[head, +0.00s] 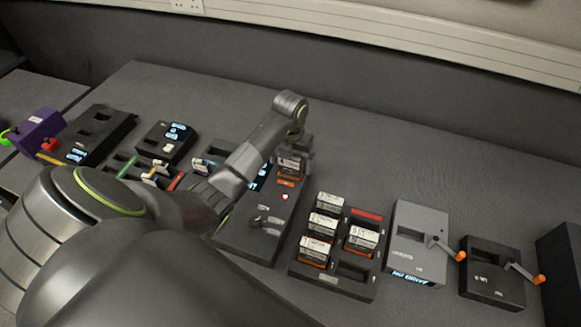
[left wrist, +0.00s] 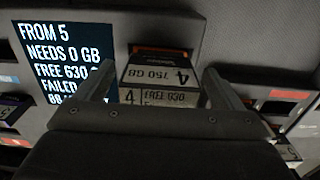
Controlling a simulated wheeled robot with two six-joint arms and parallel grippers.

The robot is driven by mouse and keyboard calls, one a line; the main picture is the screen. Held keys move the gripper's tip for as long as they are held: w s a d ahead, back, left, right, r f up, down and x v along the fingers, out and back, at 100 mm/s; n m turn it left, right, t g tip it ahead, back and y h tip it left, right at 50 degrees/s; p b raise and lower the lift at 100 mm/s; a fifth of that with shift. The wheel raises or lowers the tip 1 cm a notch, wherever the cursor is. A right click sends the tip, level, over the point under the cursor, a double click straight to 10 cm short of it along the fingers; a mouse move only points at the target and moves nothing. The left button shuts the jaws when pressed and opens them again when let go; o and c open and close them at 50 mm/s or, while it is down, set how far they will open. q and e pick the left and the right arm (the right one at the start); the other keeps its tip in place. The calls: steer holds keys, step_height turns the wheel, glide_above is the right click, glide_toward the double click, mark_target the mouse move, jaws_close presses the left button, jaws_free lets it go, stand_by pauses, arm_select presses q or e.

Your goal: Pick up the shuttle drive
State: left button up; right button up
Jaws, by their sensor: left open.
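A drive labelled "4 750 GB" and "FREE 630" (left wrist: 158,75) lies between the two fingers of my left gripper (left wrist: 162,84) in the left wrist view. It appears to be the shuttle drive, though no such name is readable. In the head view the drive (head: 291,163) sits upright in the dark console (head: 246,238). My left gripper (head: 294,148) is over it, open, with a finger on either side. The arm and gripper partly hide the drive, and I cannot tell whether the fingers touch it. My right gripper is not in view.
A rack (head: 335,283) with several drives stands right of the console. Further right are a grey box (head: 418,235) and a black box (head: 490,275), both with orange-knobbed cranks. More dark units (head: 165,143) stand at the left. The table (head: 400,160) behind is clear.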

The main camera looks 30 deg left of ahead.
arm_select(q)
steer(key=shift+f, duration=0.5)
steer(key=c, duration=1.3)
steer(key=shift+r, duration=0.1)
